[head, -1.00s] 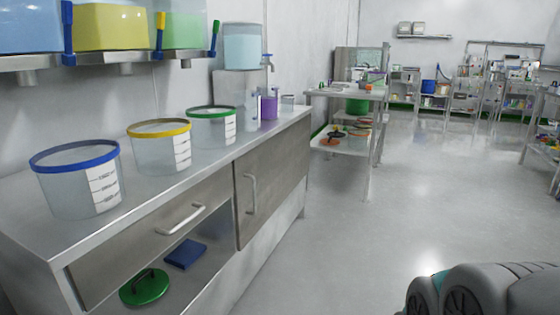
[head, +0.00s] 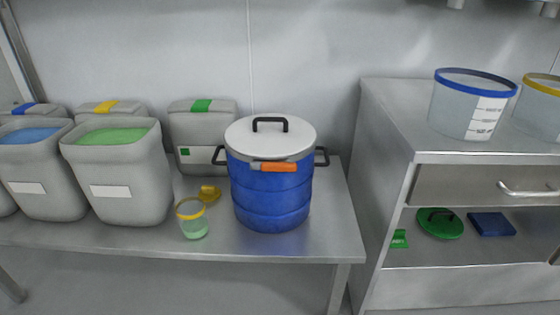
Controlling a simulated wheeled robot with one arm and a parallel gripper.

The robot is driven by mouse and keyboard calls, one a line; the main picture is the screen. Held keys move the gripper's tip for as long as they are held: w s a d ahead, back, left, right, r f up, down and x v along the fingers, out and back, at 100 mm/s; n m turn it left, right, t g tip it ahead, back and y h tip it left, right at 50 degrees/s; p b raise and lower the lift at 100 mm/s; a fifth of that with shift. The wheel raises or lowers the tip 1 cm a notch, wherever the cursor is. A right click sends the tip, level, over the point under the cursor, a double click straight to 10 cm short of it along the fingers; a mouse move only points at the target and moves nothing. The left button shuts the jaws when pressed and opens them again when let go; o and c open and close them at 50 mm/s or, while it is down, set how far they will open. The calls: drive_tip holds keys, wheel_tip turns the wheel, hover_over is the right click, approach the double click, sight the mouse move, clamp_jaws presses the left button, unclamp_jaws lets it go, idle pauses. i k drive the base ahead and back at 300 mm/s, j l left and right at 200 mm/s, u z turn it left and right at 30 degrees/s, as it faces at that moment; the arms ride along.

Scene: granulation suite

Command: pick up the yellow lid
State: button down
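A small yellow piece (head: 209,193) lies on the left steel table, just behind and right of a small clear cup with a yellow rim (head: 192,218). It may be the yellow lid, but it is too small and partly hidden by the cup to tell its shape. The cup holds something light green. No other yellow lid shows clearly. My gripper is not in view.
A blue drum with a white lid (head: 271,178) stands right of the cup. Grey bins (head: 119,172) stand left. The steel cabinet (head: 402,150) carries blue- and yellow-rimmed tubs; a green lid (head: 440,222) and blue block (head: 491,224) sit on its shelf.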

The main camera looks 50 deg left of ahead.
sight(209, 194)
drive_tip(key=u, duration=2.45)
drive_tip(key=i+j+z, duration=0.1)
drive_tip(key=z, duration=0.5)
drive_tip(key=i+j+z, duration=0.25)
drive_tip(key=j, duration=0.4)
drive_tip(key=i+j+z, duration=0.1)
drive_tip(key=j+z, duration=0.15)
drive_tip(key=j, duration=0.35)
drive_tip(key=j+z, duration=0.25)
drive_tip(key=j, duration=0.4)
drive_tip(key=i+j, duration=0.1)
drive_tip(key=j, duration=0.95)
drive_tip(key=i+z, duration=0.05)
